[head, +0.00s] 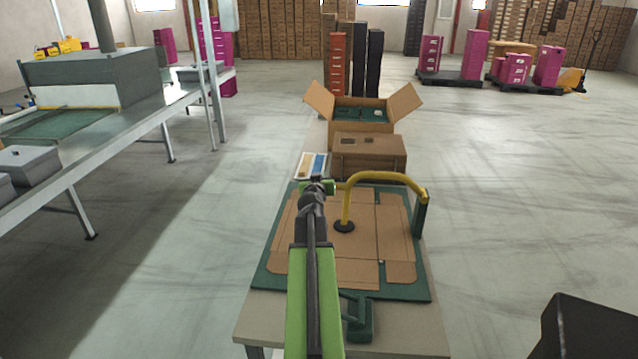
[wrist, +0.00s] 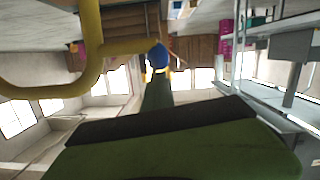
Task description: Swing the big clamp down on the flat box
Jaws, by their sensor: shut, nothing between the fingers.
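The big clamp (head: 390,178) is a bent yellow tube on a dark green post (head: 420,218) at the bench's right side. Its arm reaches left and bends down to a round black foot, which appears to rest on the flat box (head: 378,262). The flat box is an unfolded brown cardboard sheet lying on a green board. My gripper (head: 318,187) is shut and empty, left of the clamp's bend and above the sheet's far-left part. In the wrist view the yellow tube (wrist: 95,50) passes close at the left. Contact between gripper and clamp cannot be told.
A closed brown box (head: 370,160) and an open carton (head: 400,103) stand beyond the sheet. A green bracket (head: 358,318) sits at the board's front edge. A conveyor table (head: 140,110) runs along the left. A dark block (head: 590,330) stands at lower right.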

